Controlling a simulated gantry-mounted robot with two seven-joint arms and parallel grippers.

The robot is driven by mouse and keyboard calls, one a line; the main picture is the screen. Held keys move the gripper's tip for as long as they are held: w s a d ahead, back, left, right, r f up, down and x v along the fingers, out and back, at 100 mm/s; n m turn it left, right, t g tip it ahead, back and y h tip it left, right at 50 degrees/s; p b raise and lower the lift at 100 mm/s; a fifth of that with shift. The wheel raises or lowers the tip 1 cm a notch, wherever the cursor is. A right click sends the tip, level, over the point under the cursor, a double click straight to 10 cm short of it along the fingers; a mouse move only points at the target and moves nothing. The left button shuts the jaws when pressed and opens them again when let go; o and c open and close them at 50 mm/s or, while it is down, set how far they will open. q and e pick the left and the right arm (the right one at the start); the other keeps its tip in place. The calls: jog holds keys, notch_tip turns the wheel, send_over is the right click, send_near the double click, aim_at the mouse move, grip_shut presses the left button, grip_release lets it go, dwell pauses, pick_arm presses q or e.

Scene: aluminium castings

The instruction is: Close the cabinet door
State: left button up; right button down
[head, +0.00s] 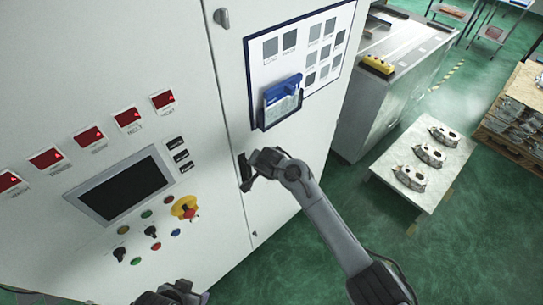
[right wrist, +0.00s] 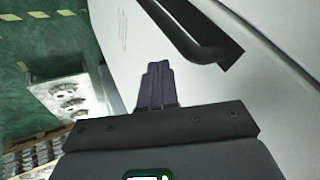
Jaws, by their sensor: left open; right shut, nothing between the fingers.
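The white cabinet door (head: 285,185) carries a panel of grey squares and a blue document holder. It looks nearly flush with the cabinet front (head: 130,60); I cannot tell whether a small gap is left. The dark door handle (head: 244,172) is near its left edge and also shows in the right wrist view (right wrist: 200,40). My right gripper (right wrist: 157,85) is shut and empty, its fingers beside the handle and close to the door face; in the head view its wrist partly covers the handle. My left gripper (head: 172,292) is open at the bottom edge, partly cut off.
A control panel with a dark screen (head: 122,188), several red displays and an emergency stop (head: 185,207) is left of the door. A low table (head: 415,195) with three castings stands at right, near a grey machine (head: 375,85) and a pallet of castings (head: 515,115). Green floor between is clear.

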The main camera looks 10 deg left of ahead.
jog(key=a+b+v, duration=0.1)
jog(key=b+v, duration=0.1)
jog(key=v, duration=0.8)
jog(key=s+d+f+m+g, duration=0.1)
jog(key=s+d+f+g, duration=0.1)
jog(key=s+f, duration=0.5)
jog(key=s+d+f+g, duration=0.1)
jog(key=s+d+f, duration=0.15)
jog(key=f, duration=0.75)
jog(key=s+d+f+m+g, duration=0.1)
jog(key=s+d+f, duration=0.25)
jog(key=s, duration=0.35)
jog(key=s+d+f+h, duration=0.1)
jog(key=s+d+f, duration=0.2)
jog(key=s+d, duration=0.25)
jog(key=s+d+f+m+g, duration=0.1)
jog(key=s+d+f, duration=0.3)
jog(key=s, duration=0.4)
jog(key=s+d+r+n, duration=0.2)
jog(key=s+d+r, duration=0.1)
jog(key=s+d, duration=0.25)
jog(key=d+r+n+t+h, duration=0.1)
jog(key=d+r+n+t, duration=0.1)
jog(key=d+r+n, duration=0.4)
jog(key=shift+w+d+r+n, duration=0.4)
jog(key=shift+d+r, duration=0.1)
jog(key=shift+r, duration=2.1)
